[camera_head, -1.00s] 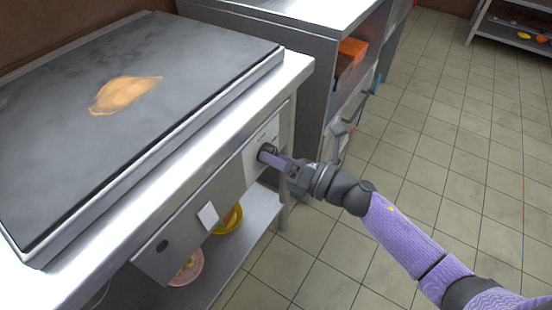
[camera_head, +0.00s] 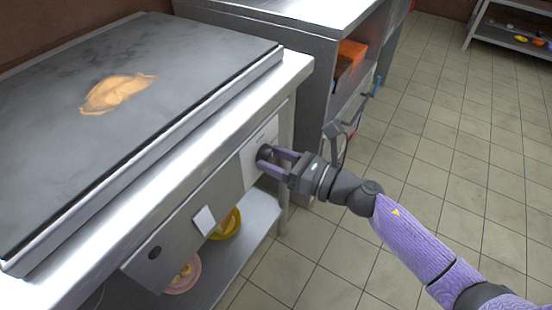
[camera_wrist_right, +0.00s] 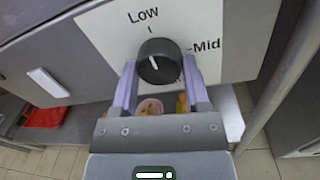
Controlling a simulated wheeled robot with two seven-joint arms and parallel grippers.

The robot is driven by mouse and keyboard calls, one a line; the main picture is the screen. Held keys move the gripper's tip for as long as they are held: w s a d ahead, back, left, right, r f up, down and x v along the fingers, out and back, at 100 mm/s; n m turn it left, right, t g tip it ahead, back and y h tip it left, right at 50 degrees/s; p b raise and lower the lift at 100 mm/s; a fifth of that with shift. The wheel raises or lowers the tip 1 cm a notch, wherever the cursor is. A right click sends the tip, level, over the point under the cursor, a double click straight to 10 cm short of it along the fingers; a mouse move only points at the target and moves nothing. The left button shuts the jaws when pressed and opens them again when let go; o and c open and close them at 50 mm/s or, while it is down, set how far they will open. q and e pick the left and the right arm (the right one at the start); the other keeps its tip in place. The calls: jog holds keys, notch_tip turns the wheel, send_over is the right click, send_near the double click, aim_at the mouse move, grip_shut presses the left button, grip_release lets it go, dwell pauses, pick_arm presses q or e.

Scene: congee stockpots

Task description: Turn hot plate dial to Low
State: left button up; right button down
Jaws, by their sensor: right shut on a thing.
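The hot plate (camera_head: 125,120) has a dark flat top, with a front panel below it. The dial (camera_wrist_right: 159,61) is a round black knob on a white label in the right wrist view. "Low" is printed above it and "Mid" to its right. A small pale mark shows on its face, but I cannot tell exactly where it points. In the head view the dial (camera_head: 265,153) is partly hidden by my fingers. My right gripper (camera_head: 274,162) is shut on the dial, with a purple finger on each side of it in the wrist view (camera_wrist_right: 159,80). My left gripper is out of view.
Yellow (camera_head: 226,224) and pink (camera_head: 183,276) bowls stand on the shelf below. A steel cabinet (camera_head: 290,60) stands beside the hot plate. Tiled floor is open at the right.

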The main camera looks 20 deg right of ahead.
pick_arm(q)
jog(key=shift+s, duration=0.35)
pick_arm(e)
jog(key=shift+c, duration=1.6)
grip_release()
jog(key=shift+o, duration=1.1)
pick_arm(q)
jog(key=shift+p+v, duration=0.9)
pick_arm(e)
jog(key=v, duration=1)
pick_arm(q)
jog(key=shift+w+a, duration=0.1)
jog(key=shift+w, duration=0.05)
